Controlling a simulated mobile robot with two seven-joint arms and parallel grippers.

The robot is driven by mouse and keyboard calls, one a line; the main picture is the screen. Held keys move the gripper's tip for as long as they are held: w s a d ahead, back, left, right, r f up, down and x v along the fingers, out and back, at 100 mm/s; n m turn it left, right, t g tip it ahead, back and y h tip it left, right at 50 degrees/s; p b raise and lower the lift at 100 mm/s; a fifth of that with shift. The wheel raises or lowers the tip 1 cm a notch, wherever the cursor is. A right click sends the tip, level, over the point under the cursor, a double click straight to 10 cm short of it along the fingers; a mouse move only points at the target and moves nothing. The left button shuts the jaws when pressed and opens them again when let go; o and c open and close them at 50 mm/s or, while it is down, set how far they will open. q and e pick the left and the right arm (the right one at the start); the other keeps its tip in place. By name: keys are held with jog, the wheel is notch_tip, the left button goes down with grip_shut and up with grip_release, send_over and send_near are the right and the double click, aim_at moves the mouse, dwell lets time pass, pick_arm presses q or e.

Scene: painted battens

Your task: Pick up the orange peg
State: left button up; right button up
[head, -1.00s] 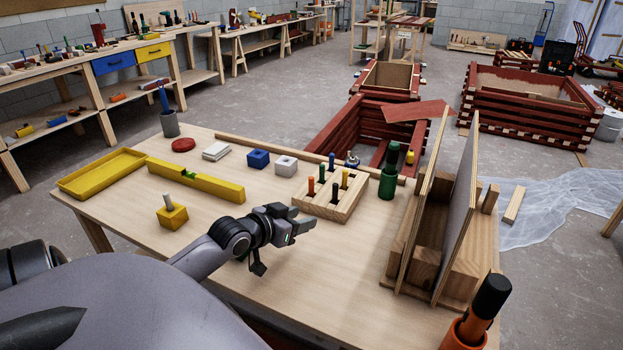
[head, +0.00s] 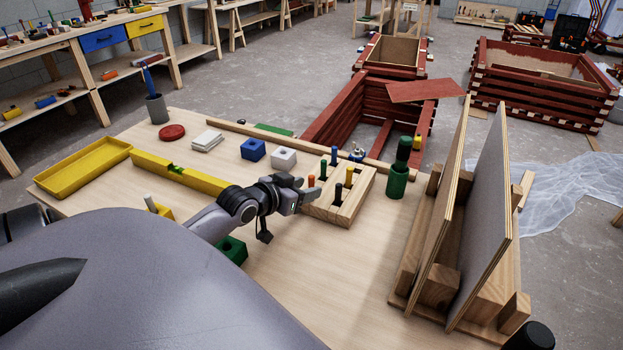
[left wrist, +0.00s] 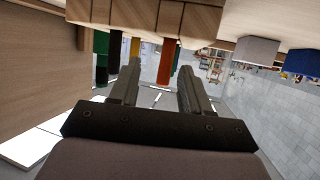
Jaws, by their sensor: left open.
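The orange peg (head: 311,181) stands upright in the near left part of a wooden peg rack (head: 349,212). Blue, green, yellow and black pegs stand in the same rack. My left gripper (head: 304,190) is open, with its fingertips at the rack's left side, close by the orange peg. In the left wrist view the picture is upside down, and the orange peg (left wrist: 168,62) appears in the gap between the two fingers, nearer the right one. I cannot tell whether it is between the tips or just beyond them. My right gripper is not in view.
A blue block (head: 253,150) and a white block (head: 283,158) stand behind the gripper. A green block (head: 233,250) lies near my arm. The front table area is clear.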

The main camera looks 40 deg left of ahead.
aim_at(309, 185)
pick_arm(q)
jog(key=x, duration=0.4)
jog(key=shift+w+a, duration=0.15)
jog(key=shift+a, duration=0.2)
jog(key=shift+w+f, duration=0.25)
jog(key=shift+w, duration=0.35)
grip_shut()
